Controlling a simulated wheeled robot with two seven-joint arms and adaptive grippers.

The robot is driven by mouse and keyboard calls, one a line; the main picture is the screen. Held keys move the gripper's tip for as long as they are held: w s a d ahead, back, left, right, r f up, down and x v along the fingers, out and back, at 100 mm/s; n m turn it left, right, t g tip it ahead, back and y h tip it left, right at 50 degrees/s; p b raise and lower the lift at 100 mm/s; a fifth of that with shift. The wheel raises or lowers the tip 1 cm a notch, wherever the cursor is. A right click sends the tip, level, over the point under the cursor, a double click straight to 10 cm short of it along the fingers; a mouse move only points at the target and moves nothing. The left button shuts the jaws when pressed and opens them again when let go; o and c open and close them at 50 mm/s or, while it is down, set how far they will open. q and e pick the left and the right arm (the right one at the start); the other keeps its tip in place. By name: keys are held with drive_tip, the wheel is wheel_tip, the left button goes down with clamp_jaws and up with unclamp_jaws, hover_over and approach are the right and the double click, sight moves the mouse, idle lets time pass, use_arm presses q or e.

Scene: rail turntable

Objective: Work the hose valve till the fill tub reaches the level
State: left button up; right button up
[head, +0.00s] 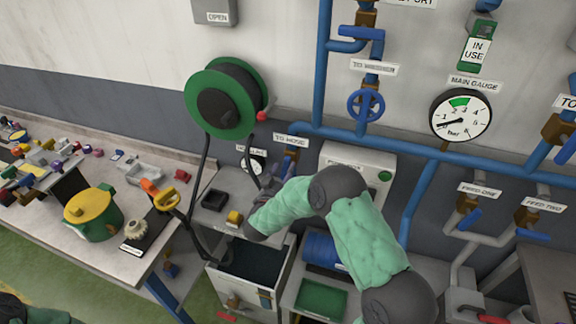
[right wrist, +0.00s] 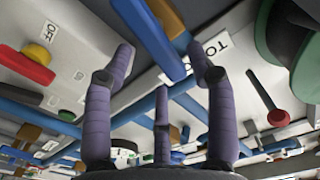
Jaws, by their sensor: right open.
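The fill tub (head: 222,284) stands below the wall pipes in the head view, a grey box with a dark inside. I cannot tell its water level. The black hose (head: 203,165) hangs from the green reel and bends down to the tub's left side. Under the TO HOSE label (head: 291,141), the hose valve is partly hidden by my right gripper (head: 268,181). In the right wrist view my right gripper (right wrist: 163,62) is open, its purple fingers spread on both sides of a blue lever (right wrist: 150,38). I cannot tell whether they touch it. My left gripper is out of view.
The main gauge (head: 460,116) and a blue handwheel (head: 366,105) are on the wall. A small gauge (head: 256,163) sits left of the hose valve. The left bench (head: 60,222) holds a green and yellow pot (head: 92,214) and several small parts. A green-lined tray (head: 320,299) is right of the tub.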

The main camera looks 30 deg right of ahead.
sight(287, 168)
drive_tip(key=shift+x, duration=1.7)
clamp_jaws()
